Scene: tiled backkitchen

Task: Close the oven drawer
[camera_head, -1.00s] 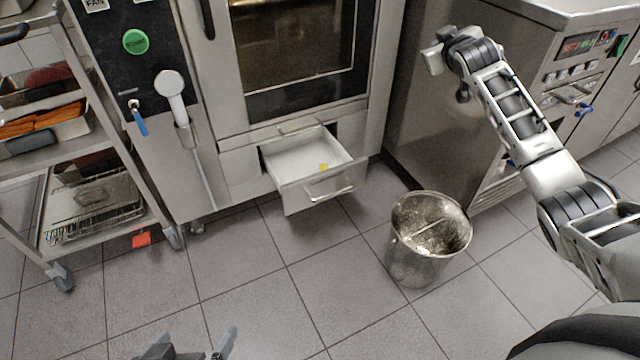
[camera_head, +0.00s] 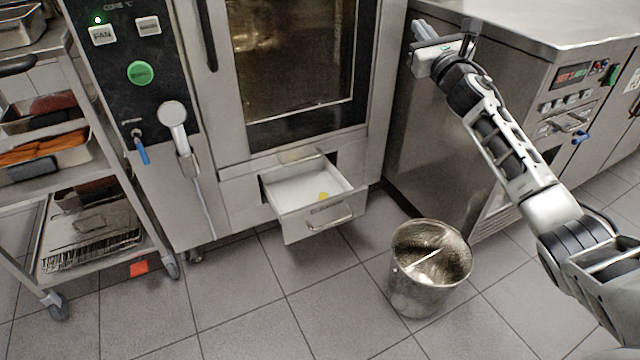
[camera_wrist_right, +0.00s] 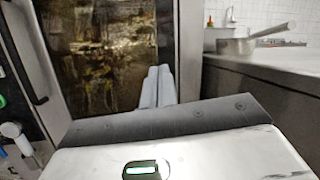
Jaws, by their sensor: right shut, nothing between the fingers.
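The oven drawer (camera_head: 290,226) is pulled out below the oven door (camera_head: 295,60) in the head view. It is white inside, with a small yellow thing (camera_head: 323,196) in it and a bar handle (camera_head: 330,219) on its front. My right gripper (camera_head: 420,27) is raised above and to the right of the drawer, near the right edge of the oven. It is shut and empty, and apart from the drawer. In the right wrist view its fingers (camera_wrist_right: 157,88) are together in front of the oven glass; the drawer does not show there. My left gripper is not in view.
A metal bucket (camera_head: 431,268) stands on the floor right of the drawer. A steel counter unit (camera_head: 440,110) stands at the right, a tray rack (camera_head: 120,215) at the left. The tiled floor before the drawer is clear.

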